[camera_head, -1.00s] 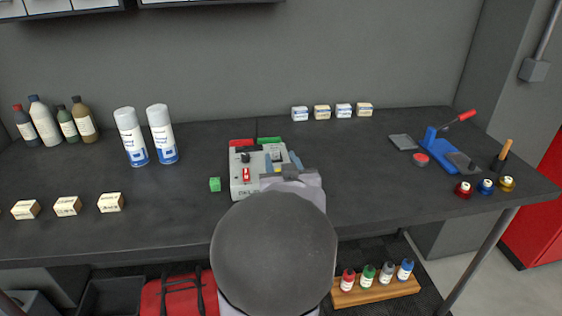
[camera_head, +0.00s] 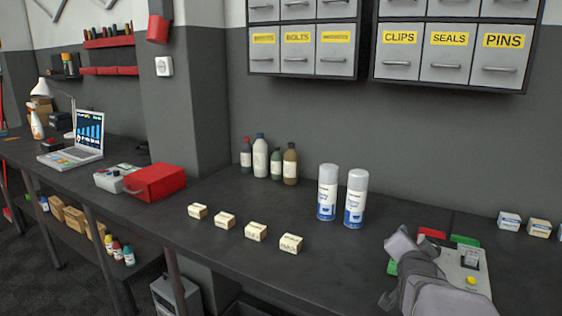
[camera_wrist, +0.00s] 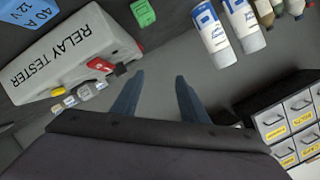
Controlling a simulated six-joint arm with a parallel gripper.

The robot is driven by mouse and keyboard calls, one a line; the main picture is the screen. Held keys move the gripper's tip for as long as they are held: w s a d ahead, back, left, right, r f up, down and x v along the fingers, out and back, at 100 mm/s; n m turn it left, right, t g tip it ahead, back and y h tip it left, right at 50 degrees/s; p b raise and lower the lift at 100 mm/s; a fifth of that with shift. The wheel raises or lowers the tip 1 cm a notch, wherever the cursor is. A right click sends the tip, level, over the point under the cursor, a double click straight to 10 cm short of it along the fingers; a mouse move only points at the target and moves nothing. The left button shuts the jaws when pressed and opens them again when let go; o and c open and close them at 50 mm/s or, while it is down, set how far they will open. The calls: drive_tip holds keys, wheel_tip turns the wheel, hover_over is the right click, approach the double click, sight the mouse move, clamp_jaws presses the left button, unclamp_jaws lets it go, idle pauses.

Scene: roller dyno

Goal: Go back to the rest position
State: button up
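My gripper (camera_wrist: 157,78) shows in the wrist view with its two blue-grey fingers apart and nothing between them. In the head view my arm reaches in at the lower right, in front of the relay tester (camera_head: 470,264); its fingertips cannot be made out there. The grey relay tester also shows in the wrist view (camera_wrist: 68,58), at the left, with a red switch (camera_wrist: 101,65). A small green block (camera_wrist: 143,12) is beside it, and is partly hidden by my arm in the head view (camera_head: 392,267).
Two spray cans (camera_head: 327,193) stand left of the tester. Several small boxes (camera_head: 255,231) line the bench front, and several bottles (camera_head: 260,157) stand behind. Labelled drawers (camera_head: 400,55) hang above. A laptop (camera_head: 85,133) and red case (camera_head: 155,182) are farther left.

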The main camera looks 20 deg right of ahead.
drive_tip(key=w+a+f+y+p, duration=0.1)
drive_tip(key=a+y, duration=0.1)
drive_tip(key=a, duration=0.3)
drive_tip(key=w+a+f+m+g+y+p, duration=0.1)
drive_tip(key=a+y, duration=0.1)
drive_tip(key=a, duration=0.3)
drive_tip(key=a+f+g+y, duration=0.1)
drive_tip(key=a+y, duration=0.1)
drive_tip(key=a, duration=0.4)
drive_tip(key=shift+w+a+f+m+p, duration=0.1)
drive_tip(key=shift+w+f+m+p, duration=0.2)
drive_tip(key=shift+w+f+p, duration=0.1)
drive_tip(key=s+a+f+n+g+y+p, duration=0.2)
drive_tip(key=s+a+n+g+p, duration=0.15)
drive_tip(key=s+a, duration=0.35)
drive_tip(key=s+a+f+n+g+y+p, duration=0.25)
drive_tip(key=s+a+n, duration=0.2)
drive_tip(key=a, duration=0.55)
drive_tip(key=s+f+n+g+h+p, duration=0.1)
drive_tip(key=s+f+n+g+p, duration=0.2)
drive_tip(key=s+n, duration=0.6)
drive_tip(key=shift+s+d+g, duration=0.3)
drive_tip(key=shift+s+d, duration=0.15)
drive_tip(key=shift+s, duration=0.45)
